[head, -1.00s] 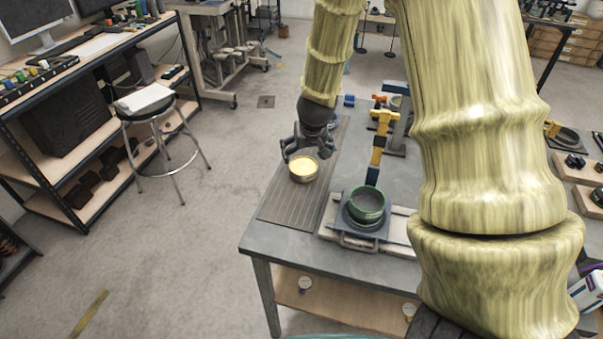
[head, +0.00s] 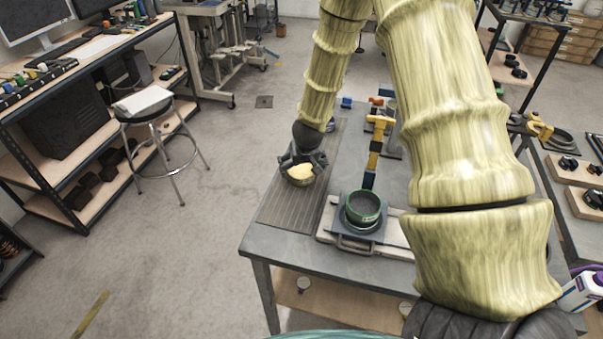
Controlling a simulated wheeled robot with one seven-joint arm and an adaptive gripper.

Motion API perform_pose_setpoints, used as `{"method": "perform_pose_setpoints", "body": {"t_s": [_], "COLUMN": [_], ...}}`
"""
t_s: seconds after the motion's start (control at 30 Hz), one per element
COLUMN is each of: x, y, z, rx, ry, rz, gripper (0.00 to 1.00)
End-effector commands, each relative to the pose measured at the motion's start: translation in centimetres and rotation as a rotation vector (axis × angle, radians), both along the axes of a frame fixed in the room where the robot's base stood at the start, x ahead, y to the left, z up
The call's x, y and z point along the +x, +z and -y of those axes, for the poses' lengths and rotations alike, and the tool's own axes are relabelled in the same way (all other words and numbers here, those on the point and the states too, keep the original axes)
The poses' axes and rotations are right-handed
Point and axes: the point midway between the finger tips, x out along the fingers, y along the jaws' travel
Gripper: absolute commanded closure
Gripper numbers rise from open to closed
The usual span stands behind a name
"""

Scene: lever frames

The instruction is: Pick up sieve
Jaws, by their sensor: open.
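A small round metal vessel with a pale yellow inside (head: 299,173), which looks like the sieve, sits on the grey ribbed mat (head: 283,212) at the left of the workbench. My gripper (head: 302,163) is open and points down right at this vessel, with its fingers near the rim. The fingers hide part of the vessel, and I cannot tell whether they touch it. A green-rimmed round dish (head: 363,207), also somewhat like a sieve, sits on a dark square plate to the right, apart from my gripper.
A yellow-and-black tool (head: 376,148) stands behind the green-rimmed dish. A pale base (head: 397,234) lies under the dark plate. The bench's front edge (head: 310,257) is close by. The front of the ribbed mat is clear. A stool (head: 146,112) stands left on the floor.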

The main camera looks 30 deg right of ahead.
Motion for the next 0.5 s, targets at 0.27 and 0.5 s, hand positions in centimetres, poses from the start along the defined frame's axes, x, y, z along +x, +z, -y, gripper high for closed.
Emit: {"method": "perform_pose_setpoints", "body": {"t_s": [0.27,0.5], "x": [0.7,0.8], "y": [-1.8,-2.0], "z": [0.3,0.3], "rx": [0.000,0.001], "ry": [-0.001,-0.001], "rz": [0.000,0.000], "gripper": [0.00,0.00]}}
